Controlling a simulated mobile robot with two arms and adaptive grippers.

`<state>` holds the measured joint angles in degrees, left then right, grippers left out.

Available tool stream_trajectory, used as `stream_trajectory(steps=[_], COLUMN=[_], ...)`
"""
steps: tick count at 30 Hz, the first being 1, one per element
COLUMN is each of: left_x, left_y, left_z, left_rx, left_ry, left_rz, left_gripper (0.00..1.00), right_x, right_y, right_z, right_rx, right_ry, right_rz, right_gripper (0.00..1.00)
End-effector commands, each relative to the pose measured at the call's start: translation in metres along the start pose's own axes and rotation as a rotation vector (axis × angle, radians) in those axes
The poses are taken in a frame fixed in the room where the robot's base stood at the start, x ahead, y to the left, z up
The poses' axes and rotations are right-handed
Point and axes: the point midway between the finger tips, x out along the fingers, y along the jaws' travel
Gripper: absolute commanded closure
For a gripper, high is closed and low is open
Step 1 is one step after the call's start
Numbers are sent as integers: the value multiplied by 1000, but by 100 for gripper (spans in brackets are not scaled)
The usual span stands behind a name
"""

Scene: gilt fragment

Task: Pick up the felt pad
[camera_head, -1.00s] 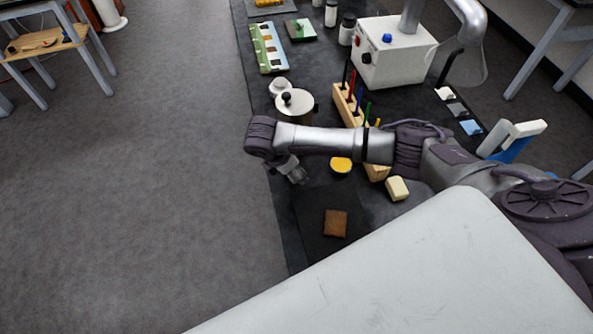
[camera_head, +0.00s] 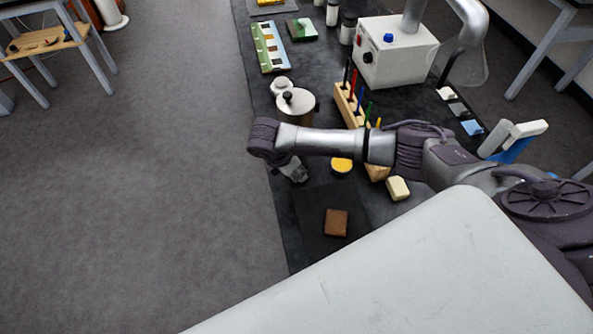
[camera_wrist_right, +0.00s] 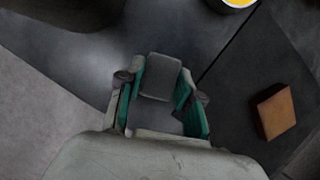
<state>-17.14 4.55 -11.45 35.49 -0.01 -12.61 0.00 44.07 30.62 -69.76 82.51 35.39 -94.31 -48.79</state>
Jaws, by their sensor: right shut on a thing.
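In the right wrist view, a dark grey rounded pad (camera_wrist_right: 158,77), which looks like the felt pad, sits between the teal-lined fingers of my right gripper (camera_wrist_right: 160,92). The gripper is shut on it. In the head view my right gripper (camera_head: 296,173) points down near the table's left edge, left of the yellow-topped round pot; the pad cannot be made out there. I cannot tell whether the pad touches the table. My left gripper is not in view.
A brown block (camera_head: 336,222) lies on a dark mat (camera_head: 316,203) near the gripper. A yellow-topped pot (camera_head: 342,165), a cream block (camera_head: 397,188), a wooden pen rack (camera_head: 348,111) and a lidded metal pot (camera_head: 296,108) stand close by. A white control box (camera_head: 397,60) is farther back.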

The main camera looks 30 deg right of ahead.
Motion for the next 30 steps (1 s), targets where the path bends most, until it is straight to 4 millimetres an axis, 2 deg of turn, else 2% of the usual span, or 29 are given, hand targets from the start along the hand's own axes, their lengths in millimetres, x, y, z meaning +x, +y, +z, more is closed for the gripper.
stream_trajectory(steps=[5, 9, 15, 21, 25, 30], left_x=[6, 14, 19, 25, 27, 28], left_y=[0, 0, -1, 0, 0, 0], left_z=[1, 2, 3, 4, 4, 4], left_rx=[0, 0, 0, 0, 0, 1], left_ry=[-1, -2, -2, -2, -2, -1], left_rz=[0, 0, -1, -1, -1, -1], left_gripper=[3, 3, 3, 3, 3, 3], right_x=[-14, -37, -54, -71, -79, -84], right_y=[2, -1, -47, -84, -100, -109], right_z=[6, 17, 42, 64, 72, 78], right_rx=[2, 1, 0, 1, 1, 1], right_ry=[1, 1, -2, -2, -1, 0], right_rz=[4, 4, 1, 1, 0, -1], right_gripper=[83, 83, 83, 83, 83, 83])
